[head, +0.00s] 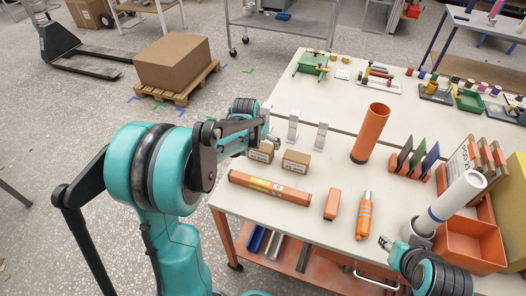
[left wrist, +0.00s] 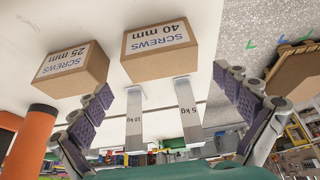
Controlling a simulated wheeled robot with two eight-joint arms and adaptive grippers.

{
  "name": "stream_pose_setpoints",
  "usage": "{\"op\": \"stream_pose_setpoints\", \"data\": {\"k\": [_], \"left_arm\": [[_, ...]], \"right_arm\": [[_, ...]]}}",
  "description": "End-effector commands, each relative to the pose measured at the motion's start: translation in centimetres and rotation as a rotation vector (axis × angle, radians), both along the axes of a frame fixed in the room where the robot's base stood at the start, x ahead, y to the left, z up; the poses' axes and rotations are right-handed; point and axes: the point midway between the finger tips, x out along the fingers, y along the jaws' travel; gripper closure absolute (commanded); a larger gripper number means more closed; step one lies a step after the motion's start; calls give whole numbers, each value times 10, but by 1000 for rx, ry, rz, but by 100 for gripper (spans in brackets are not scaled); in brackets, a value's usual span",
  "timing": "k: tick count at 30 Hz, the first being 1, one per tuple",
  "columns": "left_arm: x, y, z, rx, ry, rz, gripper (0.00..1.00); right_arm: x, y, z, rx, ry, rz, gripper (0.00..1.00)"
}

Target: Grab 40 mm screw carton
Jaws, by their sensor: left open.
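The 40 mm screw carton (head: 261,152) is a small brown box with a white label, near the left edge of the table. Its label reads "SCREWS 40 mm" upside down in the left wrist view (left wrist: 160,50). The similar 25 mm carton (head: 296,162) stands just right of it; it also shows in the left wrist view (left wrist: 72,72). My left gripper (head: 266,131) is open and empty, its fingers (left wrist: 168,92) spread in front of the 40 mm carton without touching it. My right gripper (head: 387,243) is at the table's front right; its opening is unclear.
Upright pale pieces (head: 321,135) stand close behind the cartons; two labelled 10 kg (left wrist: 133,120) and 5 kg (left wrist: 187,115) show between my left fingers. A long orange box (head: 270,188) lies in front. An orange tube (head: 371,133) stands to the right.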

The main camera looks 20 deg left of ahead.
Motion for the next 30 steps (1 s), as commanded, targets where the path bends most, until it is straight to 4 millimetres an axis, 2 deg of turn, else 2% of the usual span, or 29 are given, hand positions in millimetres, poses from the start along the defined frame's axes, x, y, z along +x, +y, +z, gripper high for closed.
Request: {"op": "stream_pose_setpoints", "data": {"k": [6, 9, 16, 17, 23, 30], "left_arm": [[7, 1, -34, 0, 0, 0, 0], [12, 1, -45, 0, 0, 0, 0], [13, 2, -45, 0, 0, 0, 0], [13, 2, -45, 0, 0, 0, 5], [13, 2, -45, 0, 0, 0, 58], [14, 1, -45, 0, -1, 0, 60]], "right_arm": [[0, 0, -19, 0, 0, 0, 60], [0, 0, -24, 0, 0, 0, 60], [0, 0, -22, 0, 0, 0, 60], [0, 0, -22, 0, 0, 0, 60], [0, 0, -22, 0, 0, 0, 60], [0, 0, -22, 0, 0, 0, 60]]}}
